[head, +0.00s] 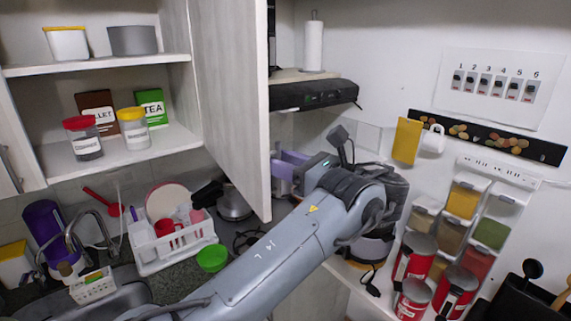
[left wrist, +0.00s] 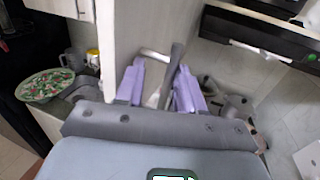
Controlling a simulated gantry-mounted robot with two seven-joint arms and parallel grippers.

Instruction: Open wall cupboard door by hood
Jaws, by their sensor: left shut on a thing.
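The wall cupboard door (head: 232,90) next to the hood stands swung open, and the shelves (head: 110,152) behind it show. The door hides the handle in the head view. My right gripper is in neither view.
The black hood (head: 313,94) is just right of the door. Jars, boxes and pots stand on the cupboard shelves. A white dish rack (head: 172,245) and a green bowl (head: 212,258) are on the counter below. Spice dispensers (head: 463,200) hang at right.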

